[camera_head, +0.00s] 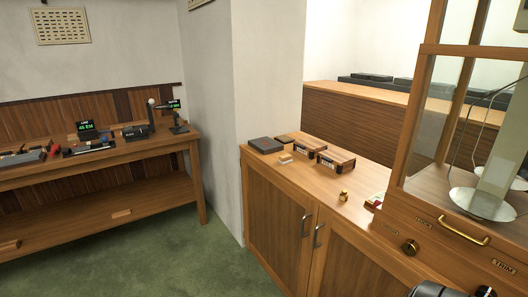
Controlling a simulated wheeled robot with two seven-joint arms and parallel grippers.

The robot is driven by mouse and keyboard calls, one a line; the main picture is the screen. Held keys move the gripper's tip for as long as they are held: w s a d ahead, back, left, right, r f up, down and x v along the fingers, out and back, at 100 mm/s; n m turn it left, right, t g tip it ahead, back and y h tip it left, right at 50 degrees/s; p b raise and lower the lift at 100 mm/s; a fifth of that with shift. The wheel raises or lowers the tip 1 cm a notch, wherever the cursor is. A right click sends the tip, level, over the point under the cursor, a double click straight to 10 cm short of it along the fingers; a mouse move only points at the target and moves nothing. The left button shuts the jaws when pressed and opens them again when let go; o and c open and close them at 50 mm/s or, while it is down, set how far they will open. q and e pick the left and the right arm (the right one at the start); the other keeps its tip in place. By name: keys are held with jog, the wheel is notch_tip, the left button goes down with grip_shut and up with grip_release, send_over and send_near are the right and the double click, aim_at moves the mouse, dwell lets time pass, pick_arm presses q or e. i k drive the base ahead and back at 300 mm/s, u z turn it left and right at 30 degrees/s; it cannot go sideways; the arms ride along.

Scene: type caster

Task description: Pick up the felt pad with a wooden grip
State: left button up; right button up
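A small pale block (285,158) lies near the front left of the wooden cabinet top (312,181). It may be the felt pad with a wooden grip, but it is too small to tell. A flat dark grey pad or block (265,145) lies behind it to the left, and a smaller dark piece (284,139) lies beside that. Neither shows a clear wooden grip. Neither of my grippers can be made out. Only a dark rounded part, likely of my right arm, shows at the bottom right edge.
Two wooden boxes (336,162) and a small brass object (343,196) stand on the cabinet top. A wood-framed glass case (437,130) rises at its right. A workbench (100,156) with several tools is at the left. Green floor (150,255) is clear between them.

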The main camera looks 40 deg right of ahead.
aim_at(286, 158)
jog(key=z, duration=0.3)
jog(key=i, duration=1.15)
jog(key=z, duration=1.5)
jog(key=i, duration=0.85)
jog(key=z, duration=0.85)
